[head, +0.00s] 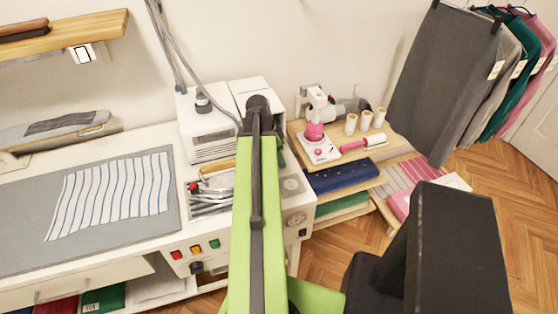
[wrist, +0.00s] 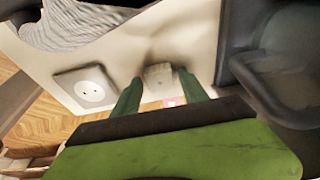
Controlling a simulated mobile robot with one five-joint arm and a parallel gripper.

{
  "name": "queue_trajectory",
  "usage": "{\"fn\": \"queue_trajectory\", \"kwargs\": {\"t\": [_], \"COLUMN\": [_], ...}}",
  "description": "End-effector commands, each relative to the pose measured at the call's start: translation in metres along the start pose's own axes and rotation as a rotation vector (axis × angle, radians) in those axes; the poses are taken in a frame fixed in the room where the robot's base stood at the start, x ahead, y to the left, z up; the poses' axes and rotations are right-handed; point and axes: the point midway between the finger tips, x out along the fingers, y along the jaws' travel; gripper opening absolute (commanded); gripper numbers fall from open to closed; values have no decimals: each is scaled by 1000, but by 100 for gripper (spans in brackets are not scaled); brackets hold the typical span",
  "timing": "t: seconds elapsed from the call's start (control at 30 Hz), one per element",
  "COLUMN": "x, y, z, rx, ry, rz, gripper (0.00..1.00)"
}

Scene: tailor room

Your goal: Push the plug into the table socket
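The table socket (wrist: 85,88) is a pale square plate with a round face and two small holes, left of my fingers in the wrist view. In the head view a plate with a round grey face (head: 292,185) on the right end of the table looks like it. A small whitish block (wrist: 158,78), likely the plug, shows between my fingertips. My gripper (wrist: 160,76) has two green fingers standing apart, with a narrow gap visible on each side of the block. The block is apart from the socket; its prongs are not visible. In the head view my arm hides the gripper.
A white machine (head: 208,135) stands at the back, with a tray of metal tools (head: 210,195) in front of it. A striped cloth (head: 112,193) lies at left. A low wooden shelf (head: 345,183) with spools is at right. Wooden floor lies beyond the table's edge.

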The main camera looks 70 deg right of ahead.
Motion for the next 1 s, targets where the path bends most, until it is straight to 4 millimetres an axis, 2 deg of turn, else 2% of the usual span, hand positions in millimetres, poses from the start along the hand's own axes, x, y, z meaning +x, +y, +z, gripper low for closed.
{"fn": "queue_trajectory", "kwargs": {"t": [0.03,0.37,0.57,0.73,0.87,1.0], "x": [0,0,0,-9,-26,-52], "y": [0,0,0,0,0,0], "z": [0,1,1,-2,-6,-13], "rx": [0,-1,-1,-1,-2,-2], "ry": [0,0,0,0,0,0], "rz": [0,0,0,0,0,0], "gripper": [44,0,0,0,0,0]}}
